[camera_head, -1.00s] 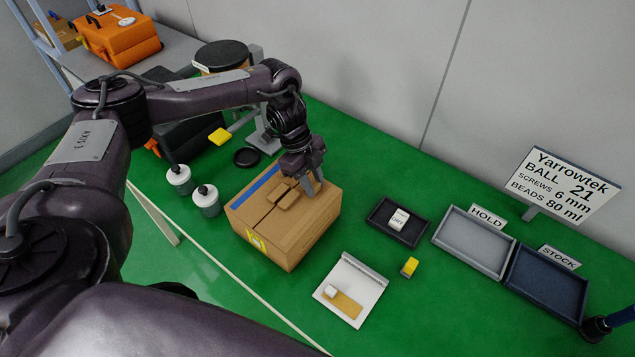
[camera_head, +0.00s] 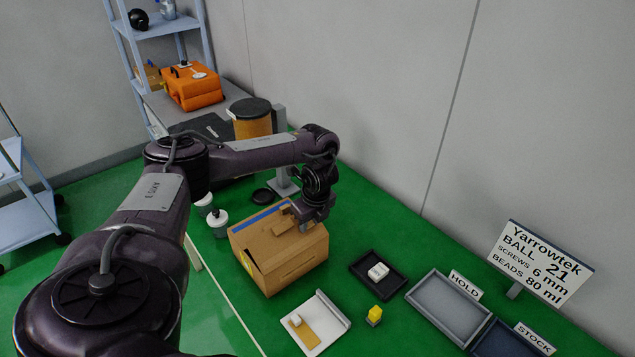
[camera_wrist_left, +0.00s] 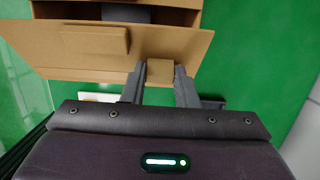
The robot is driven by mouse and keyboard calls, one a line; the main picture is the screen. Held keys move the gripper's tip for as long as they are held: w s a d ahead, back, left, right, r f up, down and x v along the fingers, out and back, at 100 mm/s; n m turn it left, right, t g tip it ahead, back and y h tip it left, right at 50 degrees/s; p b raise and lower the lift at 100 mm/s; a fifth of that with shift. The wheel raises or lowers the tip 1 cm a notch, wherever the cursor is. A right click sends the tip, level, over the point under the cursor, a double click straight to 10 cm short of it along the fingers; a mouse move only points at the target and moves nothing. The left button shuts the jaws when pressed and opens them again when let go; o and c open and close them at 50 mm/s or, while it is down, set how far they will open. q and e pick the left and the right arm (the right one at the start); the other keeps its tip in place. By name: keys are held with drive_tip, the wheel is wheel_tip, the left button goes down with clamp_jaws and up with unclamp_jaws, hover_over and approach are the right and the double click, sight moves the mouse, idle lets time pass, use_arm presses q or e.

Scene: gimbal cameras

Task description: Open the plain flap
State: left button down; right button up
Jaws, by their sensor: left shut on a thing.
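A brown cardboard box (camera_head: 290,268) stands on the green bench, with a blue stripe (camera_head: 256,218) along its far-left top edge. Its plain flap (camera_head: 285,243) is tilted up a little, with a dark gap at its left end. In the left wrist view, the flap (camera_wrist_left: 60,58) has a raised block on it, and a small tab (camera_wrist_left: 160,72) at its edge sits between my fingers. The box interior shows beyond the flap, with a dark thing in it. My left gripper (camera_head: 315,222) is shut on the tab. My right gripper is out of view.
A black tray (camera_head: 360,280) with a white block, a yellow piece (camera_head: 374,315) and a white board (camera_head: 318,335) lie right and in front of the box. White-capped bottles (camera_head: 217,224) stand left. The grey HOLD tray (camera_head: 420,290) is farther right.

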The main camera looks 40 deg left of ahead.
use_arm(q)
drive_tip(key=c, duration=1.1)
unclamp_jaws()
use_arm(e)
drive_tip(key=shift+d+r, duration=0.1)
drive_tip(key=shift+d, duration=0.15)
use_arm(q)
drive_tip(key=shift+d+r, duration=0.15)
drive_tip(key=shift+r, duration=0.15)
drive_tip(key=shift+b+v, duration=0.35)
drive_tip(key=shift+v, duration=0.85)
drive_tip(key=p+v, duration=0.2)
drive_tip(key=v, duration=0.3)
drive_tip(key=shift+p, duration=0.4)
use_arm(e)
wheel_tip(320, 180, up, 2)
use_arm(q)
drive_tip(key=shift+f, duration=0.1)
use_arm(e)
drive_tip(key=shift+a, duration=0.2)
